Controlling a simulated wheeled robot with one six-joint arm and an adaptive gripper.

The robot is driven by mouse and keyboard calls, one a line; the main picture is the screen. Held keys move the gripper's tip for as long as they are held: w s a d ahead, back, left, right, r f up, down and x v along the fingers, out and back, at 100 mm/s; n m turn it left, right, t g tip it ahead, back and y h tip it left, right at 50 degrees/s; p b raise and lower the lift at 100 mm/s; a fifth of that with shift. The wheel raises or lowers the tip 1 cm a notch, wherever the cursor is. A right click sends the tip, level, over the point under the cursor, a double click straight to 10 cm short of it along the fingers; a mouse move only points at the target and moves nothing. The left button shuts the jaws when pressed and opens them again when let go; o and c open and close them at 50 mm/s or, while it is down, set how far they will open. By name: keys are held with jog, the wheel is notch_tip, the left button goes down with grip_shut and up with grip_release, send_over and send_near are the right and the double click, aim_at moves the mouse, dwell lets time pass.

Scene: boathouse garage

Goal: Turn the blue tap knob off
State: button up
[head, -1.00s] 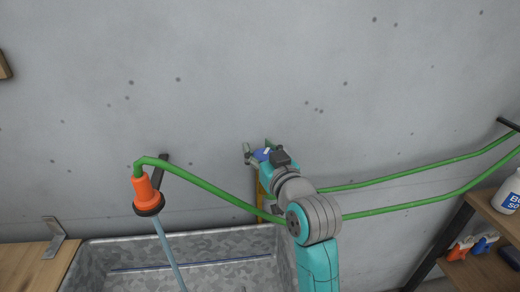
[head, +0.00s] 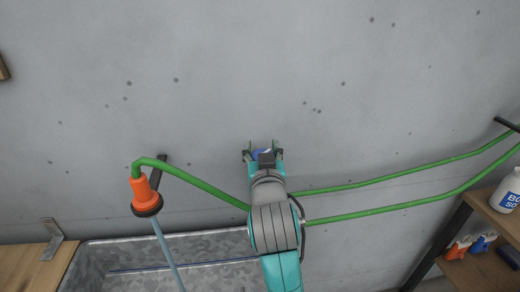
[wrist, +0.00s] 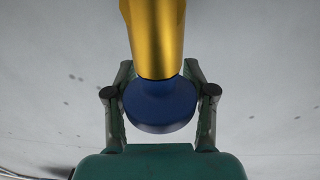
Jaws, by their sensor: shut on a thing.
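The blue tap knob (wrist: 160,108) sits at the end of a brass-coloured tap body (wrist: 155,38) in the wrist view. My gripper (wrist: 160,92) has one finger on each side of the knob and is shut on it. In the head view my gripper (head: 262,153) is at the grey wall, with a small part of the blue knob (head: 257,154) showing between the fingers. The tap body is hidden behind my arm there. A pale blue stream of water (head: 167,245) runs down from the orange hose nozzle (head: 145,195).
A metal trough (head: 205,246) stands below the nozzle. A green hose (head: 200,183) runs from the nozzle behind my arm, and green hose lengths (head: 400,170) continue right to a black wall hook (head: 508,124). A wooden shelf (head: 492,207) holds a white bottle (head: 508,192).

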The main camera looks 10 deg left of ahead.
jog(key=m+h, duration=0.2)
jog(key=h, duration=0.1)
jog(key=m+h, duration=0.2)
jog(key=h, duration=0.1)
jog(key=d+m+h, duration=0.1)
jog(key=h, duration=0.2)
jog(key=shift+f+m, duration=0.1)
jog(key=shift+m, duration=0.3)
jog(key=m+g+h, duration=0.1)
jog(key=h, duration=0.1)
jog(key=m+g+h, duration=0.1)
jog(key=m+h, duration=0.1)
jog(key=shift+s+d+g+h, duration=0.2)
jog(key=shift+d+g+h, duration=0.1)
jog(key=shift+d, duration=0.05)
jog(key=shift+s+d+m+g+h, duration=0.1)
jog(key=shift+d+m+g+h, duration=0.05)
jog(key=shift+m+g+h, duration=0.65)
jog(key=shift+s+d+m+g+h, duration=0.1)
jog(key=shift+m+g+h, duration=0.55)
jog(key=shift+h, duration=0.25)
jog(key=o, duration=0.9)
notch_tip(320, 180, up, 10)
jog(key=shift+r, duration=0.1)
